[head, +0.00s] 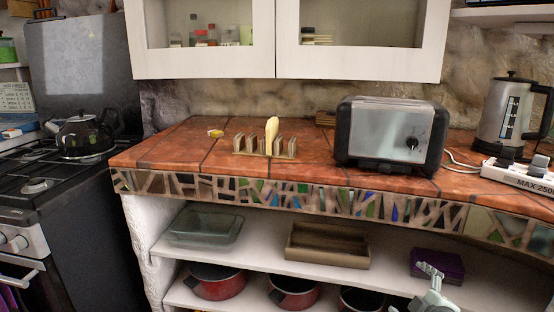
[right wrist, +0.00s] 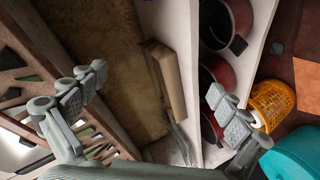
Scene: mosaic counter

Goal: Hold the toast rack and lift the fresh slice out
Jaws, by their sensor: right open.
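The wooden toast rack (head: 250,147) stands upright on the tiled counter, left of the toaster. One pale yellow slice (head: 271,130) stands in it near the middle and rises above the dividers. My right gripper (head: 431,272) is low at the right of the head view, in front of the shelves and well below and to the right of the rack. In the right wrist view, its two fingers (right wrist: 155,98) are wide apart with nothing between them. The rack and slice cannot be made out in that view. My left gripper is not in view.
A toaster (head: 385,133) stands right of the rack, with a kettle (head: 505,112) and a power strip (head: 520,175) farther right. A small yellow-and-red item (head: 215,133) lies left of the rack. The counter's mosaic edge (head: 300,198) overhangs shelves holding a wooden tray (head: 328,258) and red pots.

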